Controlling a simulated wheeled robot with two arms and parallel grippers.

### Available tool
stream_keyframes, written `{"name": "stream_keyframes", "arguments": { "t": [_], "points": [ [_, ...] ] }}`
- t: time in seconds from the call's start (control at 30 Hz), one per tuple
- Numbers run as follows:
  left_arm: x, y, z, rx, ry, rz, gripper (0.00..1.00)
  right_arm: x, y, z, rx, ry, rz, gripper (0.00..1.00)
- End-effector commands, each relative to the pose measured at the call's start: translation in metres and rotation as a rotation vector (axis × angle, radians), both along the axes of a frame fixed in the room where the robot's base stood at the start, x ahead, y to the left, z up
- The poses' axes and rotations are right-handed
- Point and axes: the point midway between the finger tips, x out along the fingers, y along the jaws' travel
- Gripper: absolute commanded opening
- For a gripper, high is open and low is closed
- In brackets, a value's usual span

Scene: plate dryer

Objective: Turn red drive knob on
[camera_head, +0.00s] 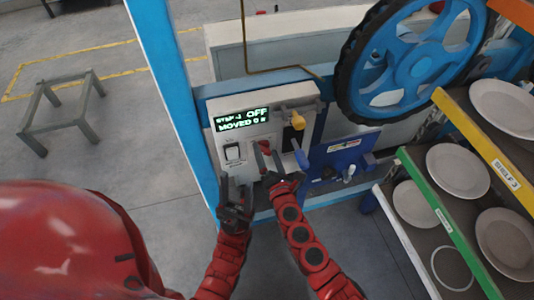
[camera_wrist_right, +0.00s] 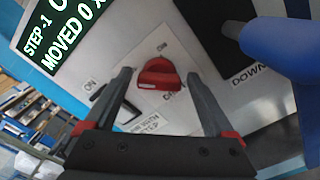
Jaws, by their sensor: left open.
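The red drive knob (camera_head: 264,147) is on the light grey control panel, partly hidden behind my right gripper (camera_head: 268,160). In the right wrist view the red knob (camera_wrist_right: 160,76) sits ahead, between the two spread fingertips of my right gripper (camera_wrist_right: 160,78). The jaws are open with a gap on each side of the knob, and no contact shows. My left gripper (camera_head: 236,184) is open and empty, low in front of the panel.
A large blue wheel (camera_head: 412,66) stands above right. Shelves with plates (camera_head: 459,170) fill the right side. A blue post (camera_head: 172,90) borders the panel.

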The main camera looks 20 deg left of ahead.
Motion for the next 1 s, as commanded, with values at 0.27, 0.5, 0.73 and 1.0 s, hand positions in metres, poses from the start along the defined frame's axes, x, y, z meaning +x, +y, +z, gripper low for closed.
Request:
{"name": "stream_keyframes", "arguments": {
  "t": [0.27,0.5,0.73,1.0],
  "points": [
    [0.000,0.000,0.000,0.000,0.000,0.000,0.50,0.000,0.000,0.000,0.000,0.000,0.000,0.36],
    [0.000,0.000,0.000,0.000,0.000,0.000,0.50,0.000,0.000,0.000,0.002,0.001,0.000,0.12],
    [0.000,0.000,-0.004,0.000,0.000,0.000,0.50,0.000,-0.001,-0.001,0.042,0.029,-0.001,0.12],
    [0.000,0.000,-0.013,0.000,0.000,0.000,0.50,0.001,-0.002,-0.003,0.189,0.126,-0.003,0.12]
  ]
}}
